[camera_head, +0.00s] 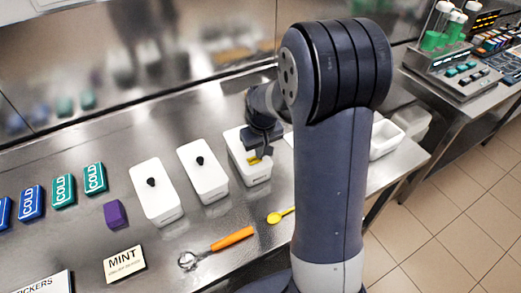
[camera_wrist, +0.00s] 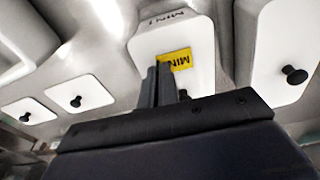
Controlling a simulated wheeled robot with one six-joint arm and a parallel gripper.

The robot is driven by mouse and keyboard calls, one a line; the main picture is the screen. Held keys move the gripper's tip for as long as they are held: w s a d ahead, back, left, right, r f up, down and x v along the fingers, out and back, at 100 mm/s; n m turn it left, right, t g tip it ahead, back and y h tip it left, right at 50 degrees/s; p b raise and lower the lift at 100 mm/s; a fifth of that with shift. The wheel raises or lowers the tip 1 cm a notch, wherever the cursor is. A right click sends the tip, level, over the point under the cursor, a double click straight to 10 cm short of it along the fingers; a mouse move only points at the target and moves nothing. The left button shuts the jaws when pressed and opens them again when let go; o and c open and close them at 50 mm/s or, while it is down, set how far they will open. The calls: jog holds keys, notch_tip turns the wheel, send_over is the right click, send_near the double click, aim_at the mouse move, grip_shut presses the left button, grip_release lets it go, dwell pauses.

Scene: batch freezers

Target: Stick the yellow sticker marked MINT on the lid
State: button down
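The yellow sticker marked MINT (camera_wrist: 178,59) is at my fingertips, over the white lid (camera_wrist: 200,88) of a tub. It shows as a small yellow patch in the head view (camera_head: 254,160). My gripper (camera_wrist: 160,68) looks nearly closed, with the sticker's edge at its fingertips. I cannot tell whether the sticker touches the lid. The lid's black knob (camera_wrist: 184,95) is partly hidden beside the fingers. The tub's side carries MINT lettering. In the head view my gripper (camera_head: 258,150) points down over this tub (camera_head: 240,165), third in the row.
Two white tubs with black knobs (camera_head: 157,190) (camera_head: 202,168) stand to the left. A purple block (camera_head: 115,214), COLD packs (camera_head: 63,193), a MINT card (camera_head: 124,264), an orange-handled tool (camera_head: 232,239) and a yellow spoon (camera_head: 280,215) lie on the steel counter.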

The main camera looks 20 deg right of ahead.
jog(key=shift+f, duration=0.1)
dwell(0.3)
jog(key=c, duration=1)
grip_release()
jog(key=shift+c, duration=0.2)
jog(key=shift+r+p, duration=2.55)
jog(key=shift+r, duration=1)
jog(key=shift+f, duration=0.1)
jog(key=shift+f+b, duration=2.5)
jog(key=shift+f, duration=0.8)
